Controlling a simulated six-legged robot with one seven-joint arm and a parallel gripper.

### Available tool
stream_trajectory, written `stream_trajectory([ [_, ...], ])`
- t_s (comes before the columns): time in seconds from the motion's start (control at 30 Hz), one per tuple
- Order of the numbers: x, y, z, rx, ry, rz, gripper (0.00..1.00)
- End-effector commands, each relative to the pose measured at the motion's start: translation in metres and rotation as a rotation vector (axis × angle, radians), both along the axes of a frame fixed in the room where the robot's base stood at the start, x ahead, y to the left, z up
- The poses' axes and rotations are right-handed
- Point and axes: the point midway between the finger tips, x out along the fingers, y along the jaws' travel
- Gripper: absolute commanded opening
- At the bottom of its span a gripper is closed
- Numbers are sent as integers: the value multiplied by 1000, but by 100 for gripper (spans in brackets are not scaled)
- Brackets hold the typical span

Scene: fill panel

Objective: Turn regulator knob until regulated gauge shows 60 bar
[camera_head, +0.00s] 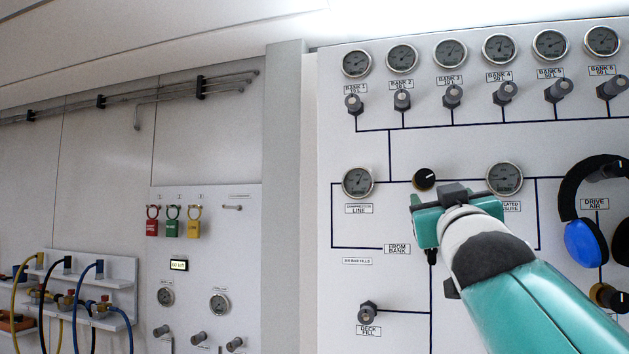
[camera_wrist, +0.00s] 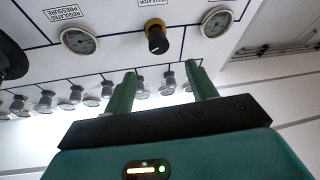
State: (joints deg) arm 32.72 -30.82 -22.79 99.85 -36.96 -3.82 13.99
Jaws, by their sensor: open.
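The regulator knob (camera_head: 424,179) is a black knob with a brass base on the white fill panel, between two gauges. In the wrist view the knob (camera_wrist: 157,42) stands beyond my open fingers, with a white mark on its top and a regulator label beside it. The regulated pressure gauge (camera_head: 504,178) is right of the knob in the head view; its label is partly covered by my arm. It also shows in the wrist view (camera_wrist: 79,40); its reading is too small to tell. My gripper (camera_wrist: 160,88) is open and empty, apart from the knob. In the head view its fingers are mostly hidden.
Several bank gauges (camera_head: 450,53) and valves (camera_head: 453,96) line the panel's top. A compressor line gauge (camera_head: 358,182) is left of the knob. Blue-and-black ear defenders (camera_head: 583,243) hang at right, near my arm. A deck fill valve (camera_head: 368,312) sits below.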

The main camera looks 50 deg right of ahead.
Motion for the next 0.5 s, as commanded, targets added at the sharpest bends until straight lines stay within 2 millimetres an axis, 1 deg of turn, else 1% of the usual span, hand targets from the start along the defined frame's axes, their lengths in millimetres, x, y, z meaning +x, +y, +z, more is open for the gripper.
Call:
stream_trajectory([
  [0.2,22,-29,13,0,2,0,57],
  [0.43,41,-54,26,-1,3,2,57],
  [0.5,43,-59,29,-1,2,1,57],
])
